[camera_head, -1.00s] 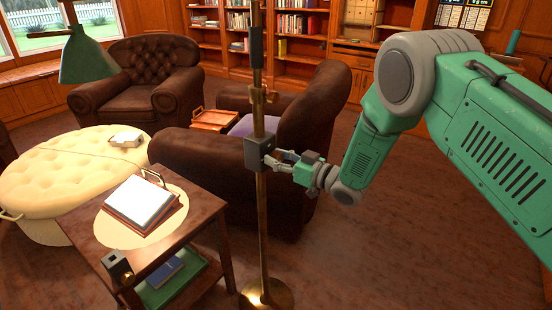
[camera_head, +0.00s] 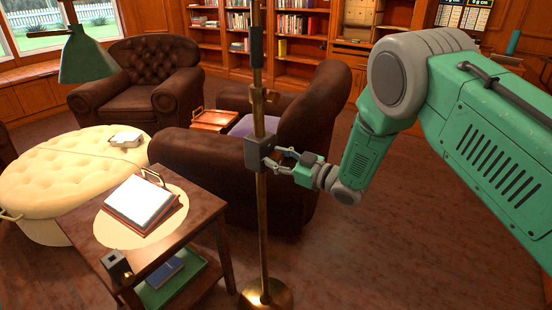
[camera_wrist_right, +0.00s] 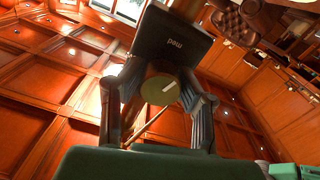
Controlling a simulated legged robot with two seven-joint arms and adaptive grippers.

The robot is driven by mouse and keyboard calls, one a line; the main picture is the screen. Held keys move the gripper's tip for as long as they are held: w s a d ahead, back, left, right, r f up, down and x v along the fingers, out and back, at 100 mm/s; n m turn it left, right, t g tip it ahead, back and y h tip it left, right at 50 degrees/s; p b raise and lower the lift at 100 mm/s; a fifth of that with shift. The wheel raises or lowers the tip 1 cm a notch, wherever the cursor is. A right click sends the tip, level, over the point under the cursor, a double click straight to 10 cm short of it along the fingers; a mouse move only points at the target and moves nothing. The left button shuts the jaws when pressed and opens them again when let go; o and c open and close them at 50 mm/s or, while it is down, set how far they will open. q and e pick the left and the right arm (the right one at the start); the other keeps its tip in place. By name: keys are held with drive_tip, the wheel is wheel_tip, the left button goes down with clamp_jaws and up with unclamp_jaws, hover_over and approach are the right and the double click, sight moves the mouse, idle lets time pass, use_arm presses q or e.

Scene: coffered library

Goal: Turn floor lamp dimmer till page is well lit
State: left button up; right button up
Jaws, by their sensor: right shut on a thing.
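The floor lamp has a brass pole (camera_head: 262,215) and a green shade (camera_head: 88,58) at the upper left. A dark dimmer box (camera_head: 255,154) is fixed on the pole; it fills the upper middle of the right wrist view (camera_wrist_right: 172,38). My right gripper (camera_head: 277,161) is shut on the round dimmer knob (camera_wrist_right: 160,90), a finger on each side. The knob's pale mark runs slanted, up to the right. The open book (camera_head: 140,201) lies on the side table, its pages bright white within a pale round pool of light. My left gripper is in neither view.
The wooden side table (camera_head: 190,222) stands left of the pole, with a small dark block (camera_head: 117,265) at its front corner. A brown armchair (camera_head: 200,155) stands close behind the pole. A cream tufted ottoman (camera_head: 60,185) is at the left. The floor at the right is clear.

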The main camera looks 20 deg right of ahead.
drive_tip(key=o, duration=1.2)
drive_tip(key=shift+d, duration=0.1)
drive_tip(key=shift+c, duration=0.2)
drive_tip(key=v, duration=1.2)
drive_tip(key=shift+f, duration=0.15)
drive_tip(key=s+f+m+g+h, duration=0.6)
drive_tip(key=s+f, duration=0.7)
drive_tip(key=f, duration=0.4)
drive_tip(key=s+f+m+g+h, duration=0.2)
drive_tip(key=s+f+g, duration=0.1)
drive_tip(key=s, duration=0.9)
drive_tip(key=s+d+f+m+g+h, duration=0.1)
drive_tip(key=s+f+g+h, duration=0.2)
drive_tip(key=s, duration=0.9)
drive_tip(key=shift+s+f+m+g, duration=0.15)
drive_tip(key=shift+s+m+g, duration=0.25)
drive_tip(key=shift+g, duration=0.4)
